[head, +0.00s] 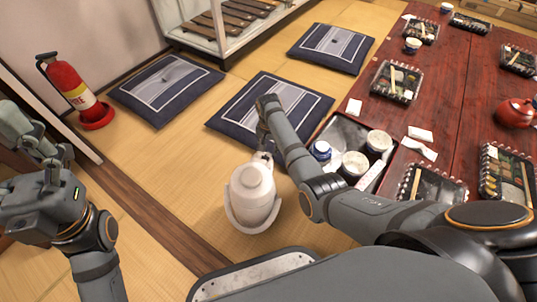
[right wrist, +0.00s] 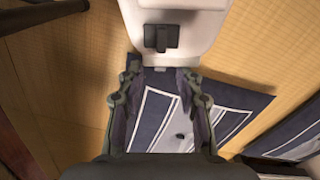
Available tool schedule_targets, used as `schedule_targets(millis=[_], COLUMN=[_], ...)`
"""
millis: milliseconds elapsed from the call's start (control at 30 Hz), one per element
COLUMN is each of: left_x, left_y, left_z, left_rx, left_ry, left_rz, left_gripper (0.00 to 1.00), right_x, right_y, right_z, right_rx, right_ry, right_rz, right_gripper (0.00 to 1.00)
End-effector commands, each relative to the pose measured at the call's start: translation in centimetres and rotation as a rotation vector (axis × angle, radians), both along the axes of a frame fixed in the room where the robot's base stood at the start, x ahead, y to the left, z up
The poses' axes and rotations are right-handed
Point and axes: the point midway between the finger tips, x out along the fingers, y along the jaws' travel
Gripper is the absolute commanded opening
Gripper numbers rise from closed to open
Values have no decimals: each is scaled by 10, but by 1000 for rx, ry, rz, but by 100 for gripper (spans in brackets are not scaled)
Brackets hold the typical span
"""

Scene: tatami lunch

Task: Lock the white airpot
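The white airpot (head: 252,192) stands upright on the tatami in the middle of the head view, its carrying handle lowered around its body. In the right wrist view, its white top (right wrist: 175,15) carries a small dark lock knob (right wrist: 161,38). My right gripper (head: 265,155) is at the far side of the airpot's top. In the right wrist view, its two fingers (right wrist: 160,75) are apart with nothing between them, just short of the knob. My left gripper (head: 18,128) is at the left edge, away from the airpot; its fingers are not clear.
A black tray (head: 343,130) with white-topped cups and a blue-capped jar stands right of the airpot, near my right arm. The red-brown table (head: 450,85) holds lunch boxes. Dark cushions (head: 168,88) lie behind. A fire extinguisher (head: 68,82) stands at left.

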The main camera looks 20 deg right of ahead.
Motion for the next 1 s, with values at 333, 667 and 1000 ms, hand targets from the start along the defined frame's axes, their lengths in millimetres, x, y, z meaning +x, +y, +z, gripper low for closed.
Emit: schedule_targets(millis=[333, 667, 1000], left_x=[1, 1, 1], left_y=[-1, 0, 0], left_z=[-8, -8, -8], left_rx=[4, 1, 0], left_ry=[1, 1, 1], left_rz=[7, 7, 7], left_gripper=[77, 77, 77], right_x=[0, 0, 0], right_y=[0, 0, 0], right_z=[-12, -12, -12], right_rx=[0, 0, -1], right_ry=[-1, -1, -1], right_rz=[0, 0, 0], right_gripper=[36, 1, 0])
